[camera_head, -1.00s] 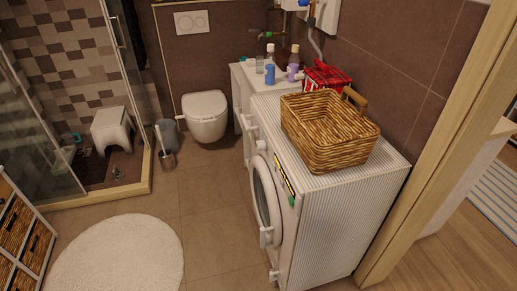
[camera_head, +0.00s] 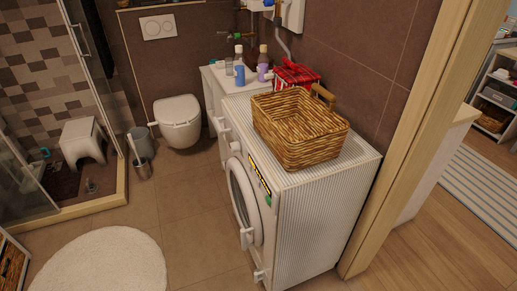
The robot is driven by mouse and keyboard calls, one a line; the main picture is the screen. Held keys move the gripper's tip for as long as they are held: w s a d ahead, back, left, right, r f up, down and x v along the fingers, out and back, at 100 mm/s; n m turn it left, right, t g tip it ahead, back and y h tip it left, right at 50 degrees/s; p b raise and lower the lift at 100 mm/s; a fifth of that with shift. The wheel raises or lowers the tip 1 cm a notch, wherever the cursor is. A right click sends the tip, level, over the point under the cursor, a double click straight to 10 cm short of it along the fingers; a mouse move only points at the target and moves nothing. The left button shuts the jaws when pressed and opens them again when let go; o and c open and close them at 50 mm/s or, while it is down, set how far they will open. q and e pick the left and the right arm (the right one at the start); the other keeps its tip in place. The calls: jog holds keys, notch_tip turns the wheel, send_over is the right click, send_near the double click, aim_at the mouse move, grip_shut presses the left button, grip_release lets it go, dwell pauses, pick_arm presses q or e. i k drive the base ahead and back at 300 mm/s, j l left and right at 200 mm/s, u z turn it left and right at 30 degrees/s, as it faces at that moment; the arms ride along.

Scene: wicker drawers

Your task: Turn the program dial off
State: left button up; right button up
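The white washing machine (camera_head: 310,225) stands in the middle of the head view, with its round door (camera_head: 243,200) facing left. A dark control strip with yellow markings (camera_head: 259,176) runs along the upper front edge. A small green spot (camera_head: 267,199) shows near the strip's near end. The program dial cannot be made out clearly at this angle and size, so its setting cannot be told. Neither of my grippers is in view.
A wooden door frame (camera_head: 410,130) stands close on the right. A round white rug (camera_head: 100,266) lies on open floor at left. A toilet (camera_head: 179,121) is behind.

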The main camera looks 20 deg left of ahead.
aim_at(235, 146)
jog(key=i+j+z, duration=0.15)
jog(key=j+z, duration=0.3)
jog(key=i+j+z, duration=0.1)
jog(key=j+z, duration=0.8)
